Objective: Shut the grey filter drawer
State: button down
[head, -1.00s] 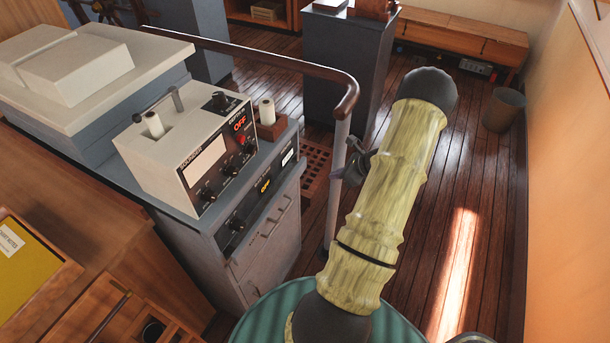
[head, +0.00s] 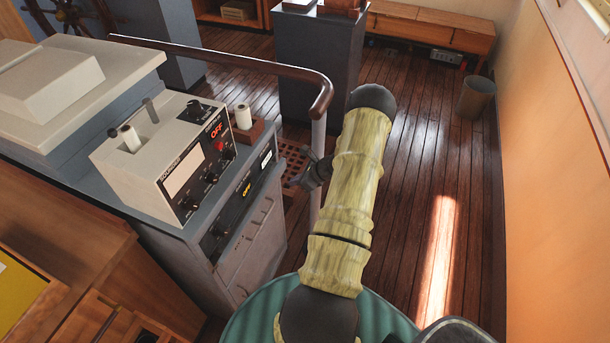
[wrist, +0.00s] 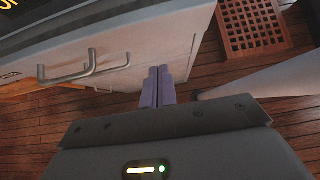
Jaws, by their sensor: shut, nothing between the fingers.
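The grey cabinet with the drawers (head: 240,262) stands left of my arm in the head view, under the instrument box. Its pale grey drawer front (wrist: 150,60) and metal bar handles (wrist: 75,72) show at upper left in the wrist view. How far any drawer stands out is hard to tell. My gripper (head: 304,178) shows small and dark beside the rail post in the head view. In the wrist view its two fingers (wrist: 158,84) are together and empty, at the lower right corner of the drawer front. I cannot tell whether they touch it.
A handrail (head: 235,62) with a pale post (head: 317,150) stands between the cabinet and my arm. A wooden floor grate (wrist: 253,27) lies beyond the fingers. The instrument box (head: 165,160) sits on the cabinet. Open plank floor (head: 415,200) lies at right, with a bin (head: 476,98) further back.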

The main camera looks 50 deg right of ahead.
jog(key=w, duration=0.1)
jog(key=w+a+p, duration=0.1)
jog(key=w, duration=0.1)
jog(key=shift+w+a+p, duration=0.3)
jog(key=shift+w, duration=0.05)
jog(key=shift+w+f, duration=0.1)
